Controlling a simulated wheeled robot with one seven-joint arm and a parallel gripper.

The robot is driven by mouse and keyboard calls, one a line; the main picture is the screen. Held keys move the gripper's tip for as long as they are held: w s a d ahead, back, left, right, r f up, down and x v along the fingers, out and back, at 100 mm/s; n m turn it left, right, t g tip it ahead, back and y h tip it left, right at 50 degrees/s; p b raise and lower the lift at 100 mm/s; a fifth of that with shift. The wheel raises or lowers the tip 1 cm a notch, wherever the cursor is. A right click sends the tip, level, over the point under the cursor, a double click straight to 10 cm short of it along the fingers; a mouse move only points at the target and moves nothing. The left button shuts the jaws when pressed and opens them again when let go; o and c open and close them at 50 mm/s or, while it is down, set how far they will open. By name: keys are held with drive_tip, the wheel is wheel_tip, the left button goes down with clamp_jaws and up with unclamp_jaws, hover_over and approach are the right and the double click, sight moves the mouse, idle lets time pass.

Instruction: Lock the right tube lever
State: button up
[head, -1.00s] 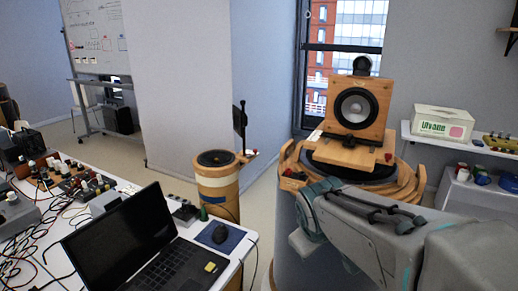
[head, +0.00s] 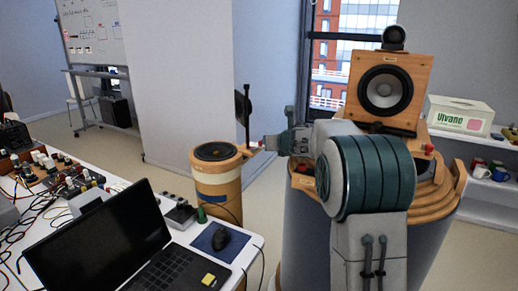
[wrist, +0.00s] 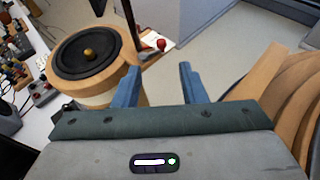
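A red-knobbed lever (wrist: 161,44) sits on a light bracket beside the smaller wooden tube (head: 219,187), which has a black speaker on top. In the wrist view this tube (wrist: 128,75) is at left. My gripper (wrist: 158,68) is open, its two blue fingers apart, with the red knob ahead of the gap and nothing between them. In the head view my gripper (head: 271,143) reaches left towards that knob; contact cannot be told. At right stands a larger tube (head: 432,212) with wooden rings, partly hidden by my arm. It has a red knob (head: 428,149) at its right and another red part (head: 304,168) at its left.
A wooden speaker box (head: 392,68) stands on the larger tube, close behind my arm. A shelf at right holds a white box (head: 460,116). A black upright rod (wrist: 130,20) rises near the lever.

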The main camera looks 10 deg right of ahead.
sight(261, 142)
drive_tip(key=shift+f+p+x, duration=0.15)
drive_tip(key=shift+p+x, duration=1)
drive_tip(key=shift+x, duration=2.5)
drive_tip(key=shift+f+p+x, duration=0.2)
drive_tip(key=shift+p+x, duration=0.9)
drive_tip(key=shift+x, duration=2.55)
drive_tip(key=shift+s+d, duration=0.1)
clamp_jaws()
